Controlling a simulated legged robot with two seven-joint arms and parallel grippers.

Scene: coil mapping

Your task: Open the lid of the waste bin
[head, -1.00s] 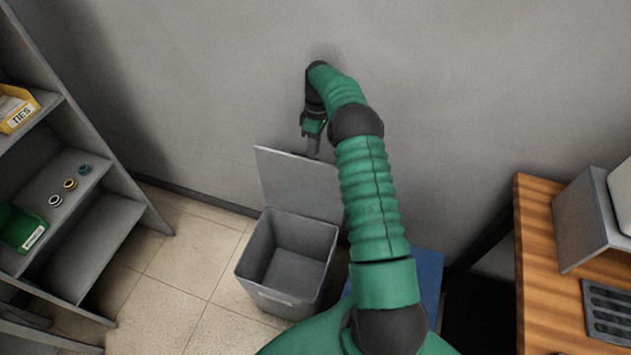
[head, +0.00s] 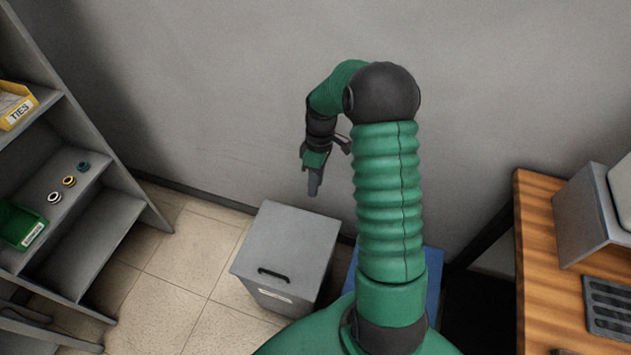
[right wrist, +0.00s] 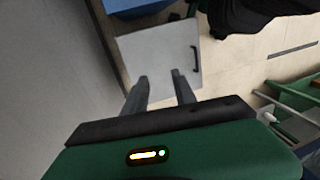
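The grey waste bin (head: 278,297) stands on the tiled floor near the wall. Its flat lid (head: 290,240) lies shut on top, with a dark handle (head: 274,275) on the front part. My right gripper (head: 314,190) is above the lid's rear part, pointing down and apart from it. In the right wrist view the two fingers (right wrist: 160,80) are spread with nothing between them, and the lid (right wrist: 158,50) shows beyond them with its handle (right wrist: 195,60) at the right. The bin's inside is hidden. My left gripper is not in view.
A grey shelf (head: 120,215) with small rings and a green box (head: 20,225) stands at the left. A blue bin (head: 433,275) is partly hidden behind my right arm. A wooden table (head: 540,260) is at the right. Floor between shelf and bin is clear.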

